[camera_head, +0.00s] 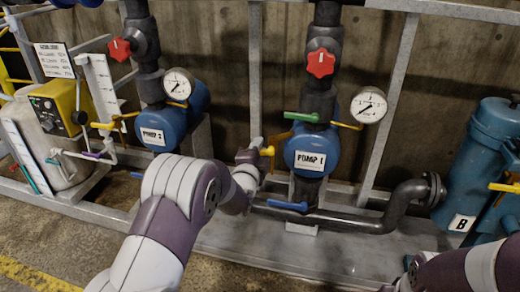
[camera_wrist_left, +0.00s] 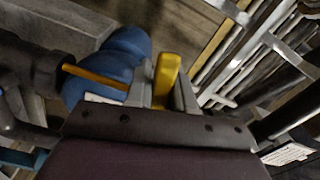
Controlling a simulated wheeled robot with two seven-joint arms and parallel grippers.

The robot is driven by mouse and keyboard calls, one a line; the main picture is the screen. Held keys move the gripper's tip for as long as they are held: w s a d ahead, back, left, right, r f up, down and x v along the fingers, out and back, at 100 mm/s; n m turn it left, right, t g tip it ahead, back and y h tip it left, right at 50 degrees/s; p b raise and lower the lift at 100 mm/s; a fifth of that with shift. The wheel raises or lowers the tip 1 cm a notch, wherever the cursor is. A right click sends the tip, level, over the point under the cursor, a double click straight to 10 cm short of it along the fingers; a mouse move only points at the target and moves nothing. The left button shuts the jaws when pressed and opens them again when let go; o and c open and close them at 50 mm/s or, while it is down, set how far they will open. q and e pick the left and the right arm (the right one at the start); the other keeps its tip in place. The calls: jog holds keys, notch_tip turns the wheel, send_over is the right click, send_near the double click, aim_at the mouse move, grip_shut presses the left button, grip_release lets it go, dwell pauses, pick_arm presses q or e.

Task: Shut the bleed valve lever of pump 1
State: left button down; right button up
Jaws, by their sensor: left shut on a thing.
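Pump 1 (camera_head: 311,160) is a blue round body with a white label, below a dark vertical pipe with a red handwheel (camera_head: 320,63). My left gripper (camera_head: 263,152) is at the left side of the pump, shut on a yellow lever handle (camera_head: 268,151). In the left wrist view the yellow lever (camera_wrist_left: 167,72) stands between the two grey fingers, with the blue pump body (camera_wrist_left: 112,65) beside it. The fingers and wrist hide part of the lever in the head view. Part of my right arm shows at the bottom right, but its gripper is out of view.
Pump 1 also has a green lever (camera_head: 301,117), a yellow lever (camera_head: 347,126) below the gauge (camera_head: 368,105), and a low blue lever (camera_head: 287,206). Pump 2 (camera_head: 155,131) is at left. A teal vessel (camera_head: 480,155) stands at right. Grey frame posts flank the pump.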

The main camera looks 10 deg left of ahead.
pick_arm(q)
jog(key=shift+r+m+p, duration=0.2)
jog(key=shift+r+m, duration=0.05)
jog(key=shift+m, duration=0.45)
jog(key=shift+r+m+p, duration=0.2)
jog(key=shift+m, duration=0.5)
jog(key=c, duration=1.1)
grip_release()
jog(key=shift+o, duration=0.2)
jog(key=s+p, duration=0.3)
jog(key=s, duration=0.9)
jog(key=shift+s+a, duration=0.25)
jog(key=shift+s, duration=0.1)
